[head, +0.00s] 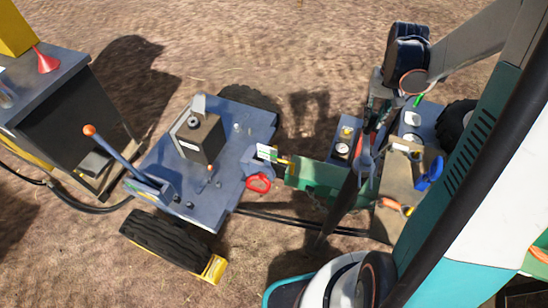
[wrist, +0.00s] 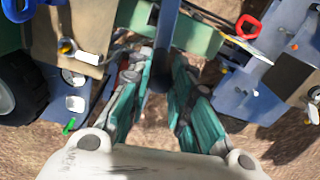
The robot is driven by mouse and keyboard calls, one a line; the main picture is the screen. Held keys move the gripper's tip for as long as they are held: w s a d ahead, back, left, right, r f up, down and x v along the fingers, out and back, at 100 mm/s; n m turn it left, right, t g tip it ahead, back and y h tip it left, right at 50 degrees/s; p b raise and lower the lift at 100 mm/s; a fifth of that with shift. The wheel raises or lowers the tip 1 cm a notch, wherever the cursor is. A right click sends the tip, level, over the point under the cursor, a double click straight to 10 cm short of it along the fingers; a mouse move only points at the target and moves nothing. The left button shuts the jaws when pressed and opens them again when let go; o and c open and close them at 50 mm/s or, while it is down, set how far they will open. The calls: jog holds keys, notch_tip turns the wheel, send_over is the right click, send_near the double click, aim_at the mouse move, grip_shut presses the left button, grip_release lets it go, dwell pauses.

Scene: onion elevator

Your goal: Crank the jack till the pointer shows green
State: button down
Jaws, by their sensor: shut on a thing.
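My gripper (wrist: 161,62) has its teal fingers on either side of a dark blue upright bar (wrist: 166,28), shut on it; I take this bar for the jack's crank. The head view shows my gripper (head: 368,140) from above, with the blue bar (head: 364,160) at its tips over the right end of a green beam (head: 325,182). The bar's lower part is partly hidden. A small white plate with yellow and green marks (head: 268,153) sits at the beam's left end and may be the gauge. Its pointer is too small to read.
A blue cart (head: 232,182) with an orange-knobbed lever (head: 108,146) stands left of the beam. A red ring handle (head: 258,183) hangs at its edge. A blue handle (head: 430,172) is on the right unit. Dark hoses cross the bare ground below.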

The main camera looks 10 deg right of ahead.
jog(key=shift+s+d, duration=0.1)
jog(key=shift+d, duration=0.05)
jog(key=shift+s+d+m, duration=0.35)
jog(key=shift+d+m, duration=0.25)
jog(key=shift+m, duration=0.2)
jog(key=shift+f, duration=0.1)
jog(key=shift+s+d+m+b, duration=0.45)
jog(key=shift+s+d+m, duration=0.1)
jog(key=shift+m, duration=0.25)
jog(key=shift+d, duration=0.1)
jog(key=shift+w+a+n, duration=0.45)
jog(key=shift+w+n, duration=0.05)
dwell(0.4)
